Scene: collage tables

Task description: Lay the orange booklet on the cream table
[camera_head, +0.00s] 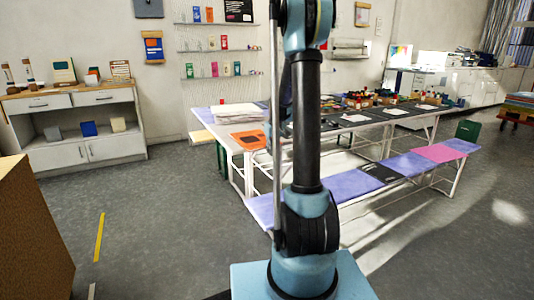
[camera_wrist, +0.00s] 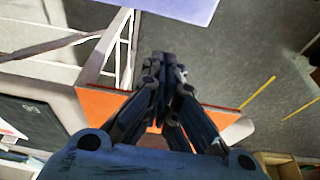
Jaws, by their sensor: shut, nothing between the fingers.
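An orange booklet (camera_head: 249,139) with a dark patch lies at the near left corner of the long table (camera_head: 225,140), in the head view. In the wrist view an orange surface (camera_wrist: 97,103), which looks like the same booklet, shows below and behind my gripper (camera_wrist: 166,58). My fingers are together with nothing between them. They hide part of the orange surface, and I cannot tell whether they touch it. In the head view my arm hides my gripper. I cannot tell which surface is the cream table.
A stack of pale sheets (camera_head: 236,113) lies behind the booklet. A bench (camera_head: 355,184) with purple, black and pink panels runs along the table's near side. A wooden-topped cabinet (camera_head: 75,140) stands at the left. A brown box-like piece (camera_head: 35,235) is at the front left.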

